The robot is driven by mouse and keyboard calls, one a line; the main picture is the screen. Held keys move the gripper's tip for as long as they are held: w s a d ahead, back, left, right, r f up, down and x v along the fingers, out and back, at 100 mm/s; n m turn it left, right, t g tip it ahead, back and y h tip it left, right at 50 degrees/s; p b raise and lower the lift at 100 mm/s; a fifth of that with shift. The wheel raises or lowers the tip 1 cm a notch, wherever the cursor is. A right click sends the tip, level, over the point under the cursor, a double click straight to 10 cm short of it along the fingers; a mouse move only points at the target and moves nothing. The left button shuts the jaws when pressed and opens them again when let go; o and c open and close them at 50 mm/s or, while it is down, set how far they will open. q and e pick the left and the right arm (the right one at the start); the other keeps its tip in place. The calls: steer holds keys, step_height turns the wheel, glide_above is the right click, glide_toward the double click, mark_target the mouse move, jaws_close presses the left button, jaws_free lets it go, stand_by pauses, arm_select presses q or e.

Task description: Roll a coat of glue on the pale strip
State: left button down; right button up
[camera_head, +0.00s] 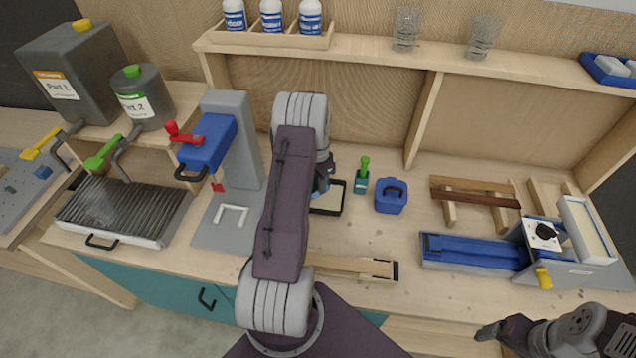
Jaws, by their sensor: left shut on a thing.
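The pale strip (350,265) lies flat on the bench in front of my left arm, with a dark piece at its right end. My arm hides its left part. A shallow black-rimmed tray (341,198) with a cream bottom stands behind the strip. My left gripper (322,184) is low at the tray's left side, mostly hidden behind my own arm. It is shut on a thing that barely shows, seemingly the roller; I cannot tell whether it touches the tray. My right gripper (488,332) is at the lower right, away from the strip; its opening is unclear.
A blue jig (475,251) and wooden pieces (475,192) are further right. A grey press with a blue head (208,145) stands left. The bench between strip and pot is clear.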

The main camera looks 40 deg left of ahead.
arm_select(q)
steer(key=shift+f+b, duration=0.35)
steer(key=shift+f, duration=0.2)
stand_by(0.4)
stand_by(0.9)
step_height(320, 180, up, 7)
steer(key=p, duration=0.5)
steer(key=shift+p, duration=0.4)
steer(key=shift+d, duration=0.15)
